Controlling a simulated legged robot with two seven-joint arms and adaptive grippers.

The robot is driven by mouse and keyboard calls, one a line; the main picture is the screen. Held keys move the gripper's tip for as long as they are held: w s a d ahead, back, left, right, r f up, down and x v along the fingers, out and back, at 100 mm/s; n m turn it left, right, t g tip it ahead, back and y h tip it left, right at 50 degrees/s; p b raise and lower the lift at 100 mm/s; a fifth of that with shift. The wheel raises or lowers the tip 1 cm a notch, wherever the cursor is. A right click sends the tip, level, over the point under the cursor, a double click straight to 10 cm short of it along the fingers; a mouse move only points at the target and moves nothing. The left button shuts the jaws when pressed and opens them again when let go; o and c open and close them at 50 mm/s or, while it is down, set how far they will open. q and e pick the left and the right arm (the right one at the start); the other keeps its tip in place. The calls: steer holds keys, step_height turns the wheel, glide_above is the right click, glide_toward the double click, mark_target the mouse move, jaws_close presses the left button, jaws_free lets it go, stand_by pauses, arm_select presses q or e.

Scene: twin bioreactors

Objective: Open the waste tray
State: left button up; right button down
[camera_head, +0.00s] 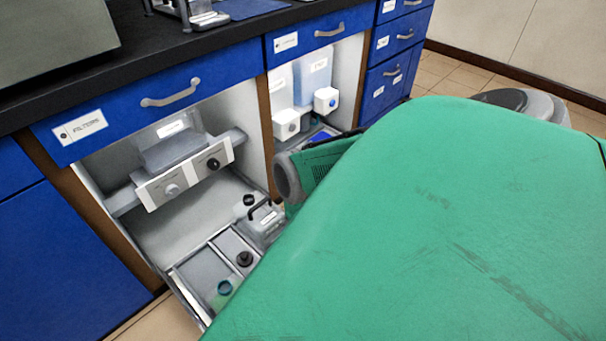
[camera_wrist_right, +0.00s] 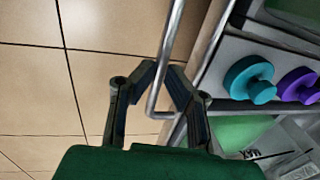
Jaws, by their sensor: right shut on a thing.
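The waste tray (camera_head: 187,299) is a low, metal-rimmed tray at the bottom of the open cabinet bay in the head view. Its near end reaches out past the cabinet front over the floor, and its right side is hidden behind my green arm. In the right wrist view, a thin metal handle bar (camera_wrist_right: 158,98) runs beside the tray's edge. My right gripper (camera_wrist_right: 164,70) has its fingers closed around this bar. The right gripper is hidden in the head view. My left gripper is in neither view.
The tray holds containers, one with a teal cap (camera_head: 224,287) and one with a black cap (camera_head: 245,258). A grey jerrycan (camera_head: 262,222) stands behind them. A shelf unit with knobs (camera_head: 185,175) is above. Tiled floor (camera_wrist_right: 60,90) beside the handle is clear.

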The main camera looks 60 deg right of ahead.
steer(key=shift+s, duration=0.45)
steer(key=c, duration=1.6)
jaws_free()
step_height(320, 180, up, 12)
steer(key=s, duration=0.2)
steer(key=shift+a+f, duration=0.25)
